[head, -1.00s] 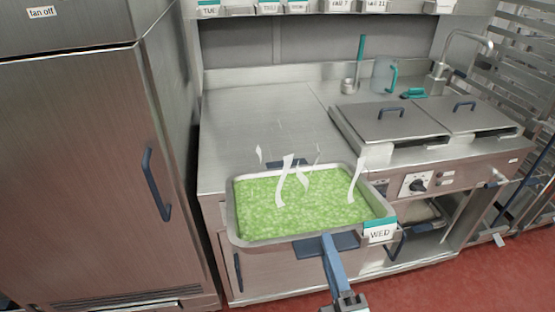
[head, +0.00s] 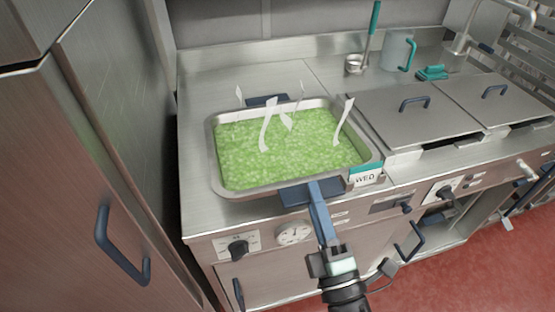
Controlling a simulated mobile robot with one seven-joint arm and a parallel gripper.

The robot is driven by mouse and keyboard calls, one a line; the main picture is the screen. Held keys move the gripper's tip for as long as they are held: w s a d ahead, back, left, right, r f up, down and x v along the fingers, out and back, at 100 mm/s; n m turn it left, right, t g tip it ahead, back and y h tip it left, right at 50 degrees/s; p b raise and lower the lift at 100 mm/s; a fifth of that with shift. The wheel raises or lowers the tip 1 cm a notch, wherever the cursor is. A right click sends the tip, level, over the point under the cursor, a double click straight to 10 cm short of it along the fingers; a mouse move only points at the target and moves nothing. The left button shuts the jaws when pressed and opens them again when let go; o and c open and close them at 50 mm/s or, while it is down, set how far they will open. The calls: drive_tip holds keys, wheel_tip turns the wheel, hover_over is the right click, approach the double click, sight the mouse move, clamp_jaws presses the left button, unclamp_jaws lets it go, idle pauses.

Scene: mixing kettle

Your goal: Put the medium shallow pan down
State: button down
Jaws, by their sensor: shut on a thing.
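The medium shallow pan (head: 215,162) is a rectangular metal pan filled with green food, with steam-like white wisps above it. It has a blue handle at its near side and another at its far side, and a label reading WED at its near right corner. My gripper (head: 322,222) is shut on the near handle, below the pan in the picture. The pan is over the left part of the steel counter (head: 225,88), close to its front edge. I cannot tell whether its underside touches the counter.
A ladle in a small pot (head: 354,64), a clear jug (head: 397,50) and a teal brush (head: 433,72) stand at the back. A tall steel cabinet (head: 60,170) is at the left. Counter behind the pan is clear.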

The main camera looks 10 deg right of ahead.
drive_tip(key=shift+w+r, duration=0.2)
drive_tip(key=shift+w, duration=0.1)
wheel_tip(320, 180, down, 10)
drive_tip(key=b, duration=0.3)
drive_tip(key=c, duration=1.2)
unclamp_jaws()
drive_tip(key=shift+f, duration=0.15)
drive_tip(key=o, duration=0.5)
drive_tip(key=shift+c, duration=0.2)
drive_tip(key=shift+s, duration=0.15)
drive_tip(key=b+v, duration=0.1)
drive_tip(key=v, duration=1)
drive_tip(key=shift+s+f, duration=0.15)
drive_tip(key=shift+s, duration=0.2)
